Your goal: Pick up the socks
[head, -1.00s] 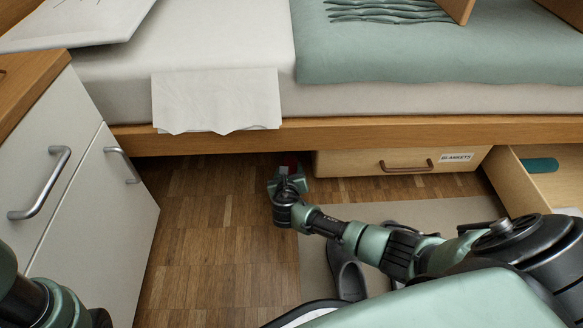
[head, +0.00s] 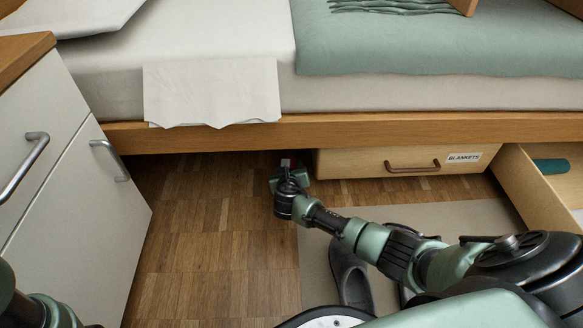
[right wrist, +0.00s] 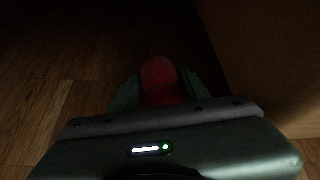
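The socks show as a red bundle (right wrist: 160,82), dark and rounded at the far end, on the wood floor near the bed's shaded underside. My right gripper (head: 289,176) points away under the bed's edge. Its green fingers stand apart, one on each side of the socks, very close to their sides. I cannot tell whether they touch. The right wrist view shows the same right gripper (right wrist: 160,95), with its palm hiding the near end. My left gripper is out of view.
A drawer labelled BLANKETS (head: 345,164) is right of my right gripper. An open drawer (head: 535,190) juts out farther right. The bed rail (head: 220,138) hangs above. A white cabinet (head: 90,210) stands left. Wood floor is clear at left.

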